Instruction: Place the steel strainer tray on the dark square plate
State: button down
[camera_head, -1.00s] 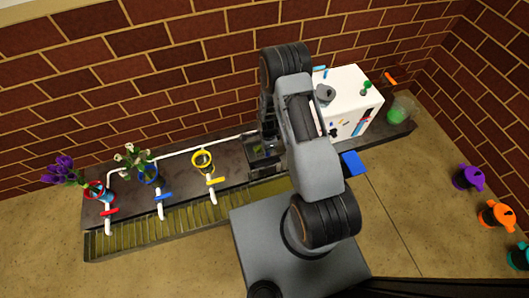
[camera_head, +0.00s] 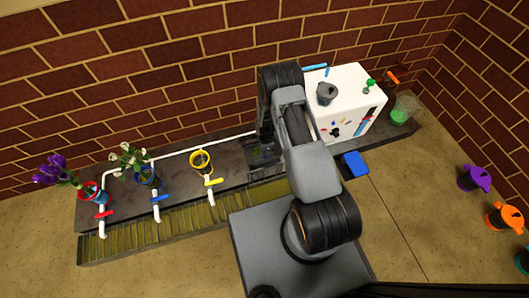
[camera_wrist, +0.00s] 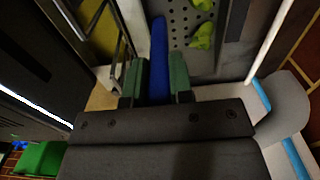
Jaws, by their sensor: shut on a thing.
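In the wrist view my gripper (camera_wrist: 157,80) has its two green fingers shut on a blue handle (camera_wrist: 158,45). Just beyond and to the right lies the steel strainer tray (camera_wrist: 178,38), a grey perforated sheet with green pieces on it. The handle runs along its left side. In the head view my arm covers most of the gripper and the tray. A dark, roughly square area (camera_head: 262,153) shows on the counter beside my arm. I cannot tell whether it is the dark square plate or how far the tray is from it.
A white box (camera_head: 352,85) with a grey vessel (camera_head: 326,94) on it stands right of my arm. A blue block (camera_head: 354,164) is in front of it. Pipes, taps and flower pots, including a yellow-rimmed pot (camera_head: 200,162), line the counter (camera_head: 225,178) on the left. A brick wall stands behind.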

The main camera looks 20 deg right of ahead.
jog(key=shift+w+f+b, duration=0.2)
jog(key=shift+f+b, duration=0.3)
jog(key=shift+f, duration=0.4)
jog(key=shift+w+f+b, duration=0.2)
jog(key=shift+f+b, duration=0.25)
jog(key=shift+f, duration=0.55)
jog(key=shift+f, duration=0.15)
jog(key=c, duration=1)
grip_release()
